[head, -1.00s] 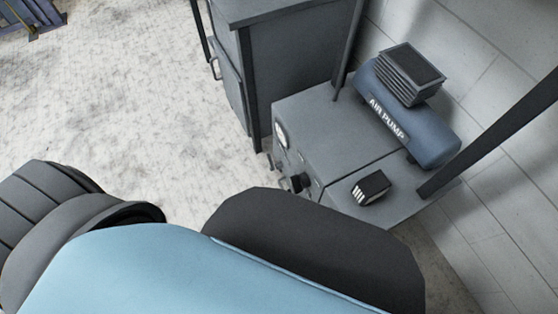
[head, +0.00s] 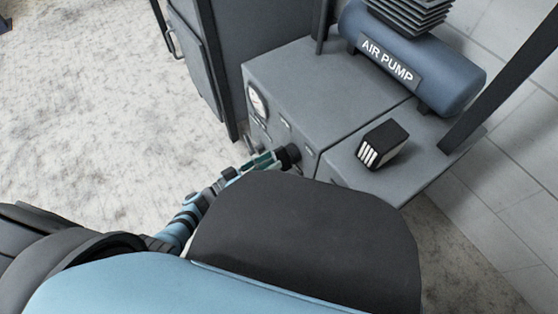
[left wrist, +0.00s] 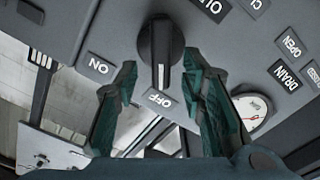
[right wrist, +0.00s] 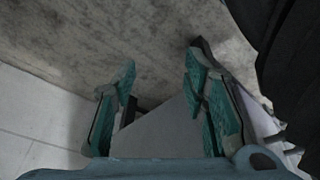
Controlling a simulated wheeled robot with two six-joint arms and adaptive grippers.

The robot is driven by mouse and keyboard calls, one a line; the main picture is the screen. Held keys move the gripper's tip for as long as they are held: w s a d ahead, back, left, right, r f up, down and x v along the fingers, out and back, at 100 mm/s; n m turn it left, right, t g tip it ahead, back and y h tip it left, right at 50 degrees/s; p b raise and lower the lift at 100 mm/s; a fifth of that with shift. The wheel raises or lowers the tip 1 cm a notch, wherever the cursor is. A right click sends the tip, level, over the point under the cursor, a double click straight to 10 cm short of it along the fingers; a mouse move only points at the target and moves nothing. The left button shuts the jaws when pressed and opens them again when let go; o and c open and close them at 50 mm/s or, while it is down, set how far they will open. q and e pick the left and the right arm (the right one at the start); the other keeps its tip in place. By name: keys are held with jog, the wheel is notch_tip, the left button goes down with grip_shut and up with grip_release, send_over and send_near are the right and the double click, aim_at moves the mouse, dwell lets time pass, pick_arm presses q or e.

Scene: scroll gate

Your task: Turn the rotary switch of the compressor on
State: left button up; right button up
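The compressor (head: 325,85) is a grey cabinet with a blue air pump tank on top. Its black rotary switch (left wrist: 161,55) shows in the left wrist view, with its white pointer line towards the OFF label (left wrist: 158,99). The ON label (left wrist: 98,66) is to the left of the switch. My left gripper (left wrist: 160,80) is open, with its teal fingers on either side of the switch's lower end and visible gaps. In the head view the left gripper (head: 262,160) is beside the black knob (head: 288,154). My right gripper (right wrist: 160,85) is open and empty, facing bare floor and wall.
A small black box (head: 382,146) lies on the ledge beside the cabinet. Dark frame posts (head: 505,92) stand around it. Open floor (head: 90,110) is to the left.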

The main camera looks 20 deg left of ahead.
aim_at(277, 159)
pick_arm(q)
jog(key=shift+b+x, duration=0.3)
jog(key=shift+x, duration=1.45)
pick_arm(e)
jog(key=shift+w+a+r, duration=0.1)
jog(key=shift+w+r, duration=0.15)
jog(key=shift+r, duration=0.7)
pick_arm(q)
jog(key=shift+c, duration=0.2)
jog(key=shift+a, duration=0.1)
grip_shut()
jog(key=shift+d, duration=0.2)
jog(key=shift+a, duration=0.15)
